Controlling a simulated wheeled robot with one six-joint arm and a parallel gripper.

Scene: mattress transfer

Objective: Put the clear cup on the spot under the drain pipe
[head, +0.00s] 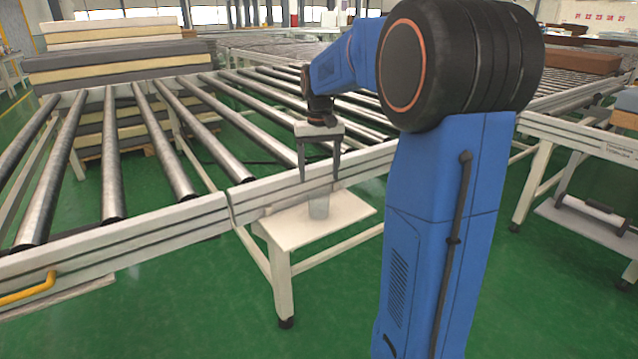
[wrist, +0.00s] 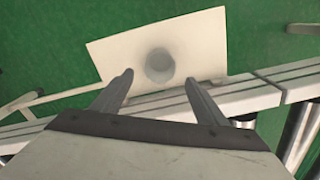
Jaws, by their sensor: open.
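The clear cup (head: 319,205) stands upright on a small white shelf (head: 352,208) at the side of the roller conveyor. In the wrist view the cup (wrist: 159,66) shows from above as a grey round shape on the shelf (wrist: 110,48), beyond and between my fingertips. My gripper (head: 318,180) points down above the cup with its two fingers apart, and it also shows in the wrist view (wrist: 158,76). Nothing is between the fingers that I can tell is held. I see no drain pipe in either view.
The roller conveyor (head: 185,200) runs behind the shelf, its side rail close to my gripper. Stacked mattresses (head: 120,65) stand at the back left. Another conveyor with a low shelf (head: 590,222) is at the right. Green floor lies open in front.

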